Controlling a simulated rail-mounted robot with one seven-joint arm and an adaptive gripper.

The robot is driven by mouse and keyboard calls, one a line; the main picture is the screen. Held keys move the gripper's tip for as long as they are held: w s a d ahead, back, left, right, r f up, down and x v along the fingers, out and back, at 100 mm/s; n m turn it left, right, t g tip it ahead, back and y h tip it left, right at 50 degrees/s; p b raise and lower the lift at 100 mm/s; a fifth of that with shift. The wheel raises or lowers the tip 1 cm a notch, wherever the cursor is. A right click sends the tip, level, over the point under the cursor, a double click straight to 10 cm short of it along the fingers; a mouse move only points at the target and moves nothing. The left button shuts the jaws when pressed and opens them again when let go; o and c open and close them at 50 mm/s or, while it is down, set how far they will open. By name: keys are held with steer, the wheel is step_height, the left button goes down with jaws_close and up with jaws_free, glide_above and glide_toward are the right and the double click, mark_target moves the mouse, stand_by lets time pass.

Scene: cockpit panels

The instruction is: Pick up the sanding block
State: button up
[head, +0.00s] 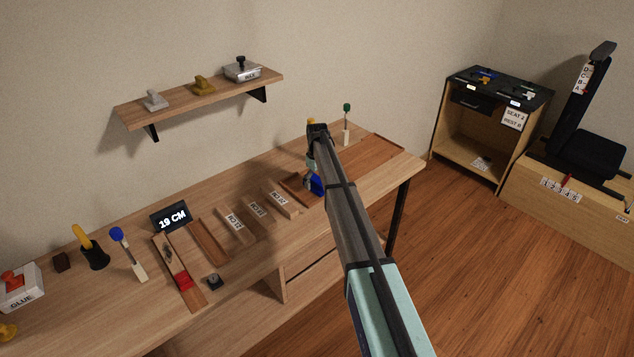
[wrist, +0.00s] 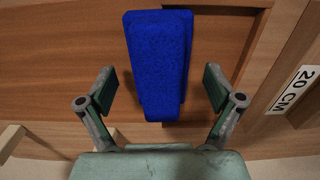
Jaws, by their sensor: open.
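The sanding block appears to be the blue, rough-surfaced block (wrist: 157,55) in the wrist view, at the top centre, over the brown wood. In the head view a blue patch of it (head: 316,185) shows beside my arm on the workbench. My gripper (wrist: 160,90) is open, with one finger on each side of the block's lower part. A gap shows between the block and each finger, and the block's upper part reaches beyond the fingertips. In the head view my gripper (head: 313,172) is partly hidden by my arm.
A 20 CM label (wrist: 293,90) lies right of my gripper. A wall shelf (head: 200,98) hangs behind.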

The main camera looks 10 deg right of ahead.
mark_target(317, 179)
steer(key=shift+f, duration=0.2)
steer(key=c, duration=1.3)
steer(key=shift+r, duration=0.2)
step_height(317, 179, up, 20)
steer(key=b, duration=0.5)
steer(key=shift+f+b, duration=0.15)
steer(key=shift+b, duration=0.2)
steer(key=o, duration=0.5)
steer(key=shift+c, duration=1.5)
